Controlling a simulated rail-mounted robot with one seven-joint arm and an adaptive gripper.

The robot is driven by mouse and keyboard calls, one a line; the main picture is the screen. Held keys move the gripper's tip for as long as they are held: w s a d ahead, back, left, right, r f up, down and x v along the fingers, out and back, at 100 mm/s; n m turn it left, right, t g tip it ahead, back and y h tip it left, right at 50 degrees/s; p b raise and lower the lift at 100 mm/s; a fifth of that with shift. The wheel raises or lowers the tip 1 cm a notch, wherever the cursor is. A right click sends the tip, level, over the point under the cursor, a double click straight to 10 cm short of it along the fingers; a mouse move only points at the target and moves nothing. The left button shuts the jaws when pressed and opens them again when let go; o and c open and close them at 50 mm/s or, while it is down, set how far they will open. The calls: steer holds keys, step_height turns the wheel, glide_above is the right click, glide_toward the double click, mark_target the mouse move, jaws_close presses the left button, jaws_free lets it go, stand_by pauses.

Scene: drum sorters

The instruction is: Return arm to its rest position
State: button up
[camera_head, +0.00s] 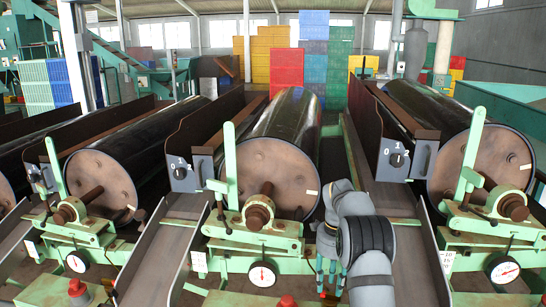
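My grey arm (346,211), with a black band around one joint, stands bent at the lower middle right. It is in front of the sloping channel between the middle drum (290,165) and the right drum (490,150). Its lower part runs out of the bottom edge. No held object is visible.
A third drum (100,180) lies at the left. Green machine frames carry white dials, such as the middle dial (262,274) and right dial (503,270). Coloured crates (286,68) are stacked at the back.

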mark_target(329, 294)
step_height(329, 294, up, 9)
step_height(329, 294, down, 12)
steer(key=shift+r, duration=0.25)
steer(key=shift+f, duration=0.4)
steer(key=n+p, duration=0.1)
steer(key=n, duration=0.2)
steer(key=shift+s, duration=0.1)
